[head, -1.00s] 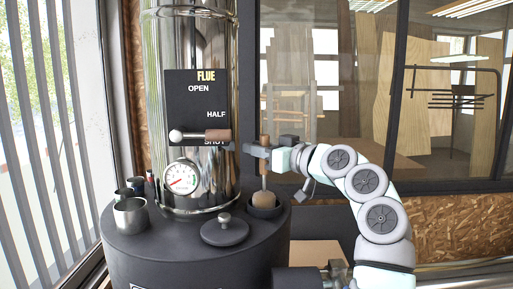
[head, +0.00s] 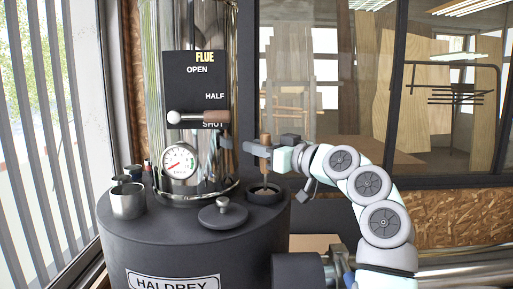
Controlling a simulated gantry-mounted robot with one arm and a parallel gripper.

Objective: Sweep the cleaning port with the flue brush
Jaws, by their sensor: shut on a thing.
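The flue brush (head: 265,140) has a wooden handle and stands about upright in my gripper (head: 262,150). My gripper is shut on the handle, above the cleaning port (head: 278,197). The port is a round dark opening with a raised rim on the right of the black roaster top. The brush's lower end is down inside the rim; only a little of its brown head shows, and the rest is hidden. The port's round black lid (head: 222,214) with a knob lies beside it, to the left and nearer.
A shiny flue pipe (head: 205,70) rises behind, with a damper plate (head: 196,78) and a lever (head: 200,118) between HALF and SHUT. A dial gauge (head: 180,161) sits below. Metal cups (head: 128,201) stand at the left. A window wall is behind my arm.

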